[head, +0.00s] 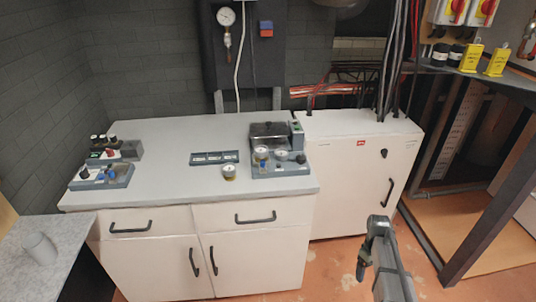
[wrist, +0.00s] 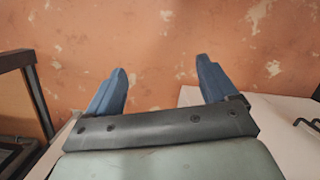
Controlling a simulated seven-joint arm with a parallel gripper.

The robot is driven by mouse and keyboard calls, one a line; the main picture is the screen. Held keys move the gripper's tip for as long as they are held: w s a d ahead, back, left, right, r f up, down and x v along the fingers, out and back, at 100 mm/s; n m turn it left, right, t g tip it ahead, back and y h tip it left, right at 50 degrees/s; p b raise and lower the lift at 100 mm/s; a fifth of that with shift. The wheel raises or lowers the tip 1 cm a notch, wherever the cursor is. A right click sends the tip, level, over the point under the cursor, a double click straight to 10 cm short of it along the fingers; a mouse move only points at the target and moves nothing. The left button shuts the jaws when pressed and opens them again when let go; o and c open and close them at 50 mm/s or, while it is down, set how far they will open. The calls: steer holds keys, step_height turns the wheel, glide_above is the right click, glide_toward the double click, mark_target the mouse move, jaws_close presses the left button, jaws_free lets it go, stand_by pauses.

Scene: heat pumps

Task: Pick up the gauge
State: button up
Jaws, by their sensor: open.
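A small round gauge (head: 229,172) with a pale dial and a brass-coloured body sits on the grey worktop (head: 165,160), near its front edge and right of centre. My gripper (head: 378,222) is in the lower right of the head view, in front of the white cabinet and well right of the gauge, apart from it. In the wrist view my gripper (wrist: 158,80) has its two blue fingers spread wide with nothing between them. That view shows the reddish floor behind the fingers, and the gauge is not in it.
A dark flat tray (head: 214,157) lies just behind the gauge. A device with dials (head: 278,155) stands close on its right. Small switch units (head: 101,175) stand at the worktop's left. A white cabinet (head: 350,165) adjoins on the right. Another gauge (head: 226,17) hangs on the wall panel.

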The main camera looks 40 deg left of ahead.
steer(key=w+a+r+n+t, duration=0.1)
steer(key=a+r+n, duration=0.1)
steer(key=a+r, duration=0.9)
steer(key=w+a+r+n+t+y, duration=0.1)
steer(key=w+a+r+n, duration=0.1)
steer(key=a+r, duration=1)
steer(key=w+a+r+n, duration=0.2)
steer(key=a+r, duration=0.9)
steer(key=r, duration=0.1)
steer(key=shift+w+a+r+n+t, duration=0.25)
steer(key=shift+a+r+n+t, duration=0.05)
steer(key=shift+r+t, duration=0.1)
steer(key=s+a+r+m+y, duration=0.1)
steer(key=s+a+r, duration=0.2)
steer(key=a+r, duration=0.3)
steer(key=s+a+r+m, duration=0.1)
steer(key=s+a+r, duration=0.25)
steer(key=a, duration=0.45)
glide_above(261, 149)
steer(key=shift+g, duration=0.4)
steer(key=f, duration=0.8)
steer(key=shift+w+a, duration=0.15)
steer(key=shift+w, duration=0.15)
steer(key=shift+s+f, duration=0.15)
steer(key=shift+f, duration=2.45)
steer(key=shift+c, duration=0.3)
